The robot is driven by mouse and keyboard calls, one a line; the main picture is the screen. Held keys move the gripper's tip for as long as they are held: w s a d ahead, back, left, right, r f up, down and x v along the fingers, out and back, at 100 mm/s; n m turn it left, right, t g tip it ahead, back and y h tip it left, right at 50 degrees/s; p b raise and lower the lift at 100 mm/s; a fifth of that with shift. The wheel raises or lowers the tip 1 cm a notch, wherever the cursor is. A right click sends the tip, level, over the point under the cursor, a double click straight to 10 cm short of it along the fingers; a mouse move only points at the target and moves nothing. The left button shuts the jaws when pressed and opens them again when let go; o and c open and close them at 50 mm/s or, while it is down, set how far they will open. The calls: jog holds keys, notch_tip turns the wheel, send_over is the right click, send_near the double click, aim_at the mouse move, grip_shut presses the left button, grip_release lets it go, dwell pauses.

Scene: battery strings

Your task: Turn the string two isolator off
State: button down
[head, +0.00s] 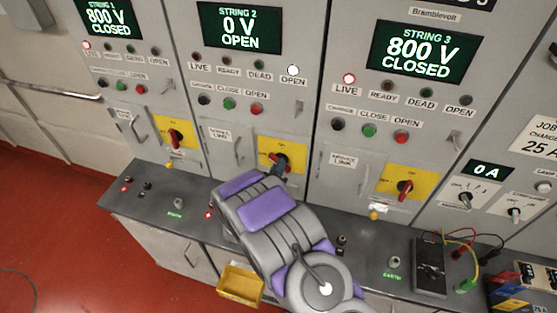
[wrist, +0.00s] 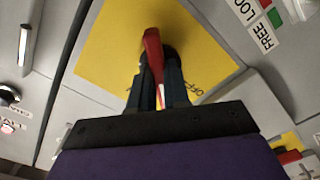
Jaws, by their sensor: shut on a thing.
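The string two panel shows "0 V OPEN" on its display (head: 239,27), and its OPEN lamp (head: 293,70) is lit white. The string two isolator is a red handle (head: 272,157) on a yellow plate (head: 296,160), low on that panel. My gripper (head: 279,168) is at this handle. In the wrist view, my gripper's fingers (wrist: 160,90) are on both sides of the red handle (wrist: 153,52), shut on it. The handle stands roughly along the fingers there, over the yellow plate (wrist: 105,45). Part of the handle and the plate's lower marking are hidden by the fingers.
String one's isolator (head: 175,137) and string three's isolator (head: 404,187) sit on either side; both displays read 800 V CLOSED. A desk ledge (head: 140,205) runs below, with a meter (head: 430,265) and leads at right. A yellow bin (head: 240,285) is under my arm.

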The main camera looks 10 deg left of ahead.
jog(key=shift+a+n+p, duration=0.15)
jog(key=shift+n+p, duration=1.55)
jog(key=shift+n, duration=2.3)
jog(key=c, duration=1.5)
grip_release()
jog(key=o, duration=0.4)
jog(key=shift+a+f, duration=0.1)
jog(key=shift+a, duration=0.2)
jog(key=shift+d, duration=0.1)
jog(key=shift+d, duration=0.1)
